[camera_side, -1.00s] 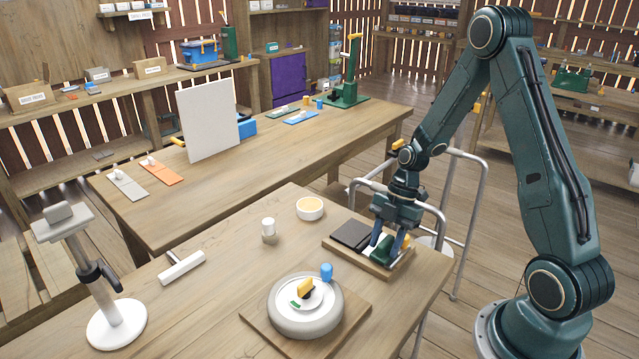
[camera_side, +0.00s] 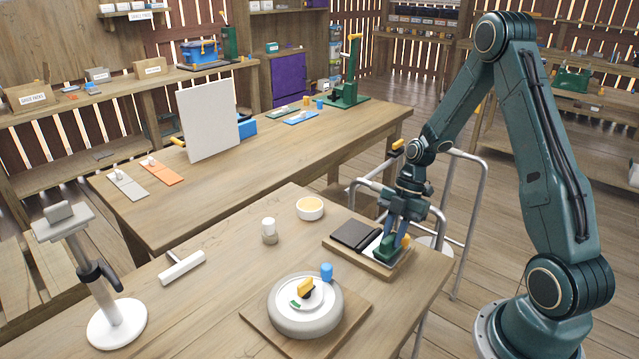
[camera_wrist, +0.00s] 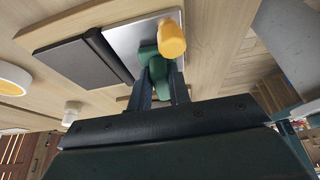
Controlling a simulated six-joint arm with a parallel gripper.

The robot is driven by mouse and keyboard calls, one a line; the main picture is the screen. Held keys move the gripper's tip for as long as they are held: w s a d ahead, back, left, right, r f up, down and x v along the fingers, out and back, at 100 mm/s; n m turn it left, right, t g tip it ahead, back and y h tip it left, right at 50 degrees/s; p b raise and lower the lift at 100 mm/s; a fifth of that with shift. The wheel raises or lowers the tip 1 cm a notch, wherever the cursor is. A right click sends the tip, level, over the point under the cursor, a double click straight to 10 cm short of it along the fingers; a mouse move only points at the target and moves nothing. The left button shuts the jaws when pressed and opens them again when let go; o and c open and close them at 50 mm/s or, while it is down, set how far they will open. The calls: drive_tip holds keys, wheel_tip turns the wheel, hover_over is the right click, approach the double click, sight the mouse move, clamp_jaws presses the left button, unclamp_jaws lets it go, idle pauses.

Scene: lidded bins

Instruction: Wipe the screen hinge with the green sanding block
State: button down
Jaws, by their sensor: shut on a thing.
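The screen hinge lies on a wooden board (camera_side: 345,253) near the right edge of the front bench. It has a dark flat panel (camera_side: 353,235) beside a pale metal plate (camera_side: 371,247); both also show in the wrist view, with a dark hinge strip (camera_wrist: 108,55) between them. My gripper (camera_side: 394,240) is shut on the green sanding block (camera_side: 385,249), low over the plate. In the wrist view the block (camera_wrist: 149,58) sits between the fingertips and overlaps the plate (camera_wrist: 134,36). I cannot tell whether it touches the plate. A yellow knob (camera_wrist: 171,38) is right beside the block.
A white bowl (camera_side: 310,209) and a small white-topped jar (camera_side: 269,228) stand left of the board. A round grey turntable (camera_side: 305,318) with small parts is in front. A metal-tube frame (camera_side: 470,215) stands behind the bench.

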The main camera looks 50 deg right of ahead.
drive_tip(key=shift+w+d+f, duration=0.15)
drive_tip(key=shift+d, duration=0.85)
drive_tip(key=shift+a+r, duration=0.15)
drive_tip(key=shift+a, duration=0.85)
drive_tip(key=shift+a+r, duration=0.1)
drive_tip(key=shift+a, duration=0.85)
drive_tip(key=shift+a, duration=0.1)
drive_tip(key=shift+a+f, duration=0.2)
drive_tip(key=shift+a, duration=1.55)
drive_tip(key=shift+r, duration=0.1)
drive_tip(key=shift+r, duration=2.95)
